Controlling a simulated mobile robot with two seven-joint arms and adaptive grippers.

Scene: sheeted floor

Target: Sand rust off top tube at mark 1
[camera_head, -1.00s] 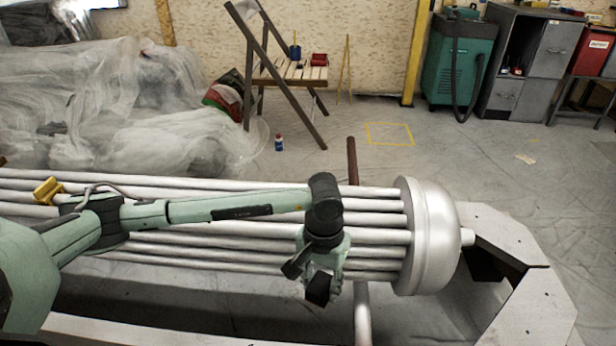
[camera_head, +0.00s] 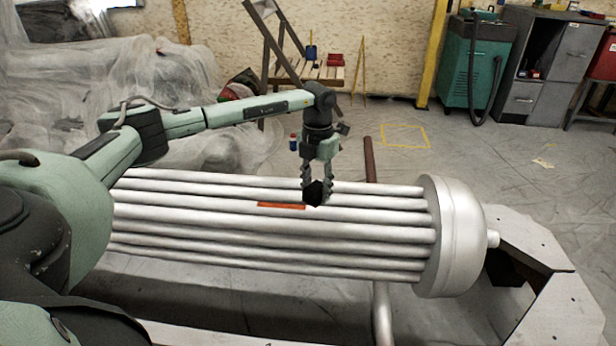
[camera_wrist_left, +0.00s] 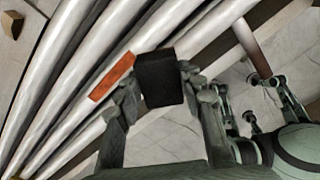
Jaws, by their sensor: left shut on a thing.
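The bundle of silver tubes (camera_head: 350,219) lies across the head view and ends at a domed metal cap. An orange-red rust patch (camera_head: 281,206) lies along one tube; it also shows in the left wrist view (camera_wrist_left: 112,77). My left gripper (camera_head: 317,178) points down over the bundle, shut on a black block (camera_head: 315,193). In the left wrist view the block (camera_wrist_left: 160,78) sits between both fingers, beside the patch. In the head view it is at the patch's right end. I cannot tell whether it touches a tube. No number mark is readable. My right gripper is not in view.
The domed cap (camera_head: 456,236) closes the right end of the bundle, near a pale angular frame (camera_head: 540,240). A brown post (camera_head: 369,160) stands behind the tubes. Floor between is mostly clear.

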